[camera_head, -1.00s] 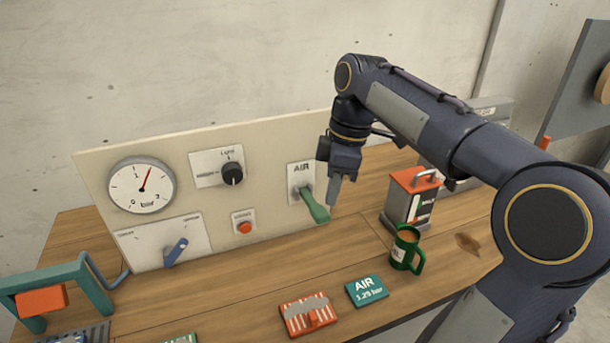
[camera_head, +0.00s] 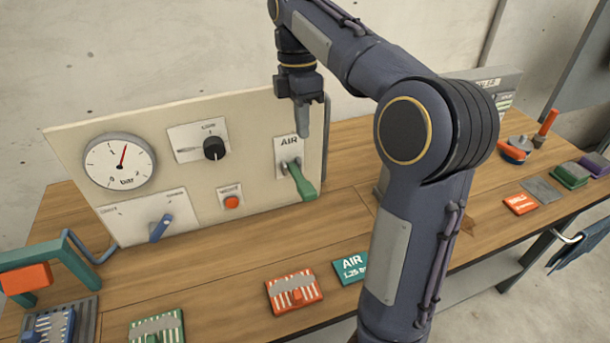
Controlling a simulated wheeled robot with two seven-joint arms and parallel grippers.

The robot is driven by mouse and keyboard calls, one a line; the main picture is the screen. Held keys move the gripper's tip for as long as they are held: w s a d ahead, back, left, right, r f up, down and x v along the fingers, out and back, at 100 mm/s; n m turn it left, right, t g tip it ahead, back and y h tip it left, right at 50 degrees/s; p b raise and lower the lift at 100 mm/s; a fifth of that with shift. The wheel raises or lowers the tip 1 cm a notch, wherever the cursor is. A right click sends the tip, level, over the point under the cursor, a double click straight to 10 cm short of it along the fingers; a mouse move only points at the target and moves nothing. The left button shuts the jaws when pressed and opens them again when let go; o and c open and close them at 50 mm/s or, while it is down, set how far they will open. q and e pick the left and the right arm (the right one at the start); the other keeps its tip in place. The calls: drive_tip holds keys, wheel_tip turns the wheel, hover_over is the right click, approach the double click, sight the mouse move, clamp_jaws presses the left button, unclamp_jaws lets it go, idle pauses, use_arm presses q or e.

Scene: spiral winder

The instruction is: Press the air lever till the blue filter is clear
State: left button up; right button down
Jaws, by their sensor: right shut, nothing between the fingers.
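The green air lever (camera_head: 300,182) sticks out and down from its plate marked AIR on the cream panel. My right gripper (camera_head: 302,130) is shut and empty, pointing down above the lever at the height of the AIR label, apart from the lever. The blue filter (camera_head: 52,328) is a striped piece in a grey holder at the bottom left, partly cut off by the frame; how much grey covers it is hard to tell. The pressure gauge (camera_head: 120,163) has its red needle a little past 1. My left gripper is not in view.
A dark knob (camera_head: 214,148), a blue switch handle (camera_head: 161,228) and a red button (camera_head: 231,202) sit on the panel. An orange filter (camera_head: 294,293) and a green filter (camera_head: 157,327) lie on the bench.

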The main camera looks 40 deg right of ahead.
drive_tip(key=b, duration=0.1)
approach(310, 199)
drive_tip(key=f, duration=0.2)
drive_tip(key=w+f, duration=0.1)
drive_tip(key=f, duration=0.3)
drive_tip(key=shift+w+d, duration=0.3)
drive_tip(key=shift+d, duration=0.05)
drive_tip(key=f+t+b, duration=0.1)
drive_tip(key=f+b, duration=0.1)
drive_tip(key=b, duration=0.1)
drive_tip(key=s+f+t+h+b, duration=0.1)
drive_tip(key=t+b, duration=0.1)
drive_tip(key=b, duration=0.2)
drive_tip(key=f+t+b, duration=0.2)
drive_tip(key=b, duration=0.1)
drive_tip(key=shift+s+a+f+h+b, duration=0.2)
drive_tip(key=shift+s+f+h+b, duration=0.1)
drive_tip(key=shift+f, duration=0.05)
drive_tip(key=shift+f+t+b, duration=0.3)
drive_tip(key=shift+t+b, duration=0.4)
drive_tip(key=shift+b, duration=0.2)
drive_tip(key=shift+s+f, duration=0.1)
drive_tip(key=shift+f, duration=0.05)
idle(0.3)
